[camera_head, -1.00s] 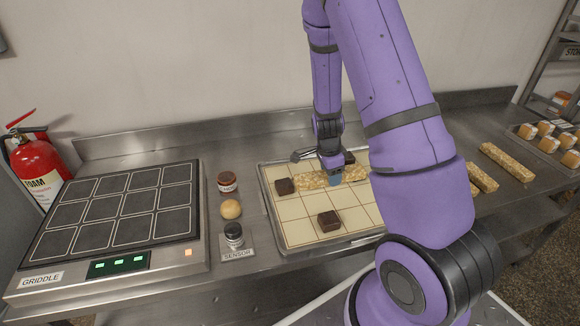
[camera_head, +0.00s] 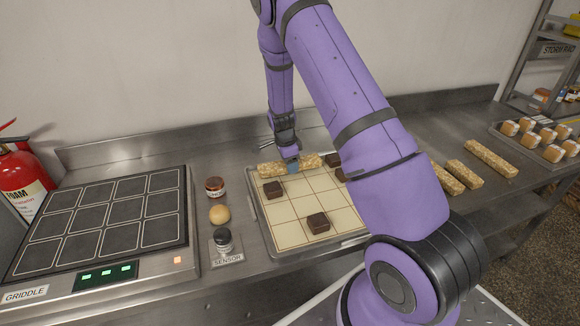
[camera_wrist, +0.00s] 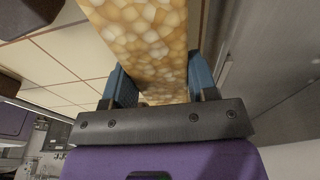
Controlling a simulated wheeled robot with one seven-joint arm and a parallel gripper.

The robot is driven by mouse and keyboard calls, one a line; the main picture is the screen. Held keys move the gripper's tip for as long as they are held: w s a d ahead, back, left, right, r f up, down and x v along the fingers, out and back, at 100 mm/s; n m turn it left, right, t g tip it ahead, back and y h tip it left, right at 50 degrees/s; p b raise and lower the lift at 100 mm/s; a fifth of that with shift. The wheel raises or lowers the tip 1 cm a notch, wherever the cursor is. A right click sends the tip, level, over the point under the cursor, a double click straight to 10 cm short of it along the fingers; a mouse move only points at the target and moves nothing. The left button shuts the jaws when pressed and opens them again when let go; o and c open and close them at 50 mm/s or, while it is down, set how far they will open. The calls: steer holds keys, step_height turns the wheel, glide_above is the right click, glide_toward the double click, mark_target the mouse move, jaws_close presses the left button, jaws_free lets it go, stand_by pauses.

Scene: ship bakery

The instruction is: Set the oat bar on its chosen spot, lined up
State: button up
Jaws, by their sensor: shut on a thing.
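The long golden oat bar (camera_head: 270,169) lies across my gripper (camera_head: 294,167), at the back edge of the gridded tray (camera_head: 290,233). My gripper is shut on the oat bar. In the wrist view the bar (camera_wrist: 145,45) passes between the two blue fingers of my gripper (camera_wrist: 160,88), with cream grid squares (camera_wrist: 60,65) behind it. Several dark brown blocks stand on the tray, one at the left (camera_head: 273,190) and one near the front (camera_head: 319,222). My arm covers the tray's right side. I cannot tell whether the bar touches the tray.
A griddle (camera_head: 100,230) stands at left. A brown jar (camera_head: 214,187), a round bun (camera_head: 219,214) and a sensor jar (camera_head: 223,240) stand between griddle and tray. More oat bars (camera_head: 464,174) and a tray of small cakes (camera_head: 540,138) are at right. The wall is close behind.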

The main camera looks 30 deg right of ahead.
steer(key=shift+f, duration=0.7)
steer(key=o, duration=1)
steer(key=shift+f, duration=0.1)
